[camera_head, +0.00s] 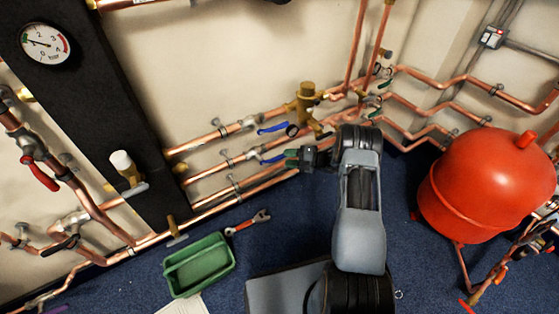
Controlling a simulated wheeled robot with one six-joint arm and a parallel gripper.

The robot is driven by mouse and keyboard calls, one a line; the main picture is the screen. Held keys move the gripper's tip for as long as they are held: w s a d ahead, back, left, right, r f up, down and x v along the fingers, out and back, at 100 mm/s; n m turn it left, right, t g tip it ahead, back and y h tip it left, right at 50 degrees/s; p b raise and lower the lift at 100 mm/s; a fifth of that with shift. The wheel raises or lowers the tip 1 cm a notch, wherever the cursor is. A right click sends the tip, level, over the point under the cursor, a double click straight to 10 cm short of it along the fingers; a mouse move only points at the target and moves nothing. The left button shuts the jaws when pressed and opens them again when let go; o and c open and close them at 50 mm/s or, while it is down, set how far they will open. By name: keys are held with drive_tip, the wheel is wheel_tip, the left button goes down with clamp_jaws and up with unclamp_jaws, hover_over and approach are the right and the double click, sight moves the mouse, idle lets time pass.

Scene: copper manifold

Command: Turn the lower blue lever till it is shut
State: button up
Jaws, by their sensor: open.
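The lower blue lever (273,160) sits on a valve on the middle copper pipe of the wall manifold. Its handle points right, slightly off the line of the rising pipe. My gripper (290,157) is open, just right of the lever's free end. Whether the fingers touch or straddle the lever is too small to tell. The upper blue lever (272,129) is on the pipe above, apart from my gripper. My arm hides part of the pipes to the right.
A brass fitting (307,101) stands out from the pipes above my gripper. A red tank (487,183) is at the right. A green tray (199,265) and a red-handled wrench (248,222) lie on the blue floor. A red lever (40,174) is at the far left.

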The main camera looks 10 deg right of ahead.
sight(280, 156)
drive_tip(key=shift+b+x, duration=0.5)
drive_tip(key=shift+x, duration=1.65)
clamp_jaws()
